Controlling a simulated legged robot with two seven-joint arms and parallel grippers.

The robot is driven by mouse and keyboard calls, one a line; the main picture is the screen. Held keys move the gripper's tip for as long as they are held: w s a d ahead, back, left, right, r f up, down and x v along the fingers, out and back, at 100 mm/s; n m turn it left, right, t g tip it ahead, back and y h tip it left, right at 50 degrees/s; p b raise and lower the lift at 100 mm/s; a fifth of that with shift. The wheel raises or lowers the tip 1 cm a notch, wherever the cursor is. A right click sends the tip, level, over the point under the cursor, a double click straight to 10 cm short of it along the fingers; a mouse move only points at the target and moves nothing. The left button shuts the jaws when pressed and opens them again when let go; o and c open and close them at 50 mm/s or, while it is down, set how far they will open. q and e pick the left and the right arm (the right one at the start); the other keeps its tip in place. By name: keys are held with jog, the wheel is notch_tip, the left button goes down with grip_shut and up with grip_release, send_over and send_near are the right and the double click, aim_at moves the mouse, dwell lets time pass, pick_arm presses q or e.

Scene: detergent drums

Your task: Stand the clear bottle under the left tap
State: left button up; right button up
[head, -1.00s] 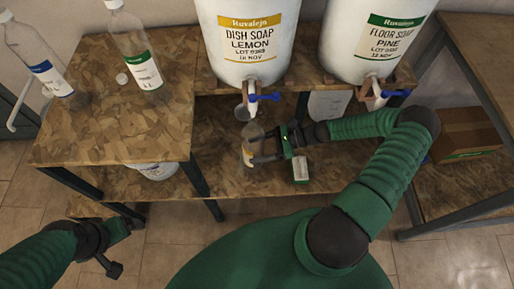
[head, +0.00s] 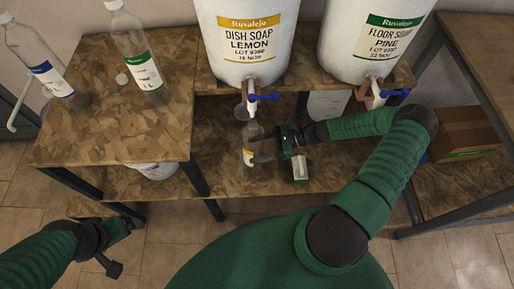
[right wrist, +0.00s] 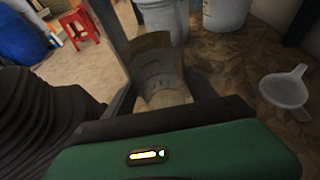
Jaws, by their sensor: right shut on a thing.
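The clear bottle (head: 252,132) has a yellow label and stands roughly upright at the lower shelf, just below and in front of the left tap (head: 252,103). That tap is white with a blue lever, on the dish soap lemon drum (head: 247,40). My right gripper (head: 256,158) is shut around the bottle from the right. In the right wrist view the bottle (right wrist: 158,70) shows between the fingers. Whether its base touches the shelf is unclear. My left gripper (head: 122,243) is open and empty, low at the left, away from the bottle.
The floor soap drum (head: 372,40) with its tap stands to the right. A white funnel (right wrist: 287,90) lies on the shelf.

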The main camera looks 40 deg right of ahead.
jog(key=shift+f, duration=0.2)
dwell(0.4)
jog(key=o, duration=1.3)
jog(key=shift+c, duration=0.2)
jog(key=o, duration=0.5)
